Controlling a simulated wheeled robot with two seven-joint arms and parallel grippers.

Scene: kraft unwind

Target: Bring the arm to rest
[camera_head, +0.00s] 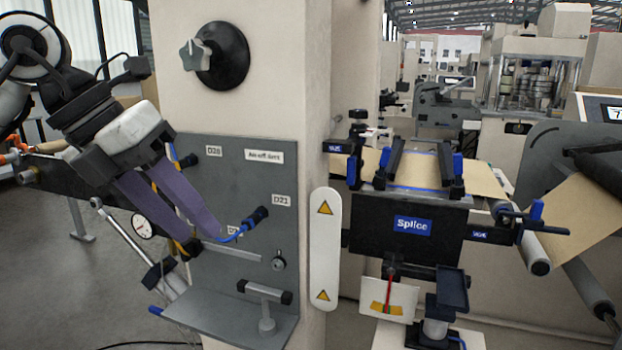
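My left gripper (195,232) comes in from the upper left, with its two purple fingers pointing down and right. The fingers look a little apart, with nothing seen held between them. Their tips appear in front of the grey panel (230,170), close to a short blue hose (232,237) that runs to a black connector (257,216) by the label D21. The fingers partly cover a label beside the hose. I cannot tell whether the tips touch the hose. My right gripper is not in view.
A round gauge (143,226) and a grey shelf (228,318) with a black-handled tee (265,296) sit around the panel. A dark knob (222,56) is above on the beige column. The splice table (405,222) with brown paper (425,170) stands right of the column.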

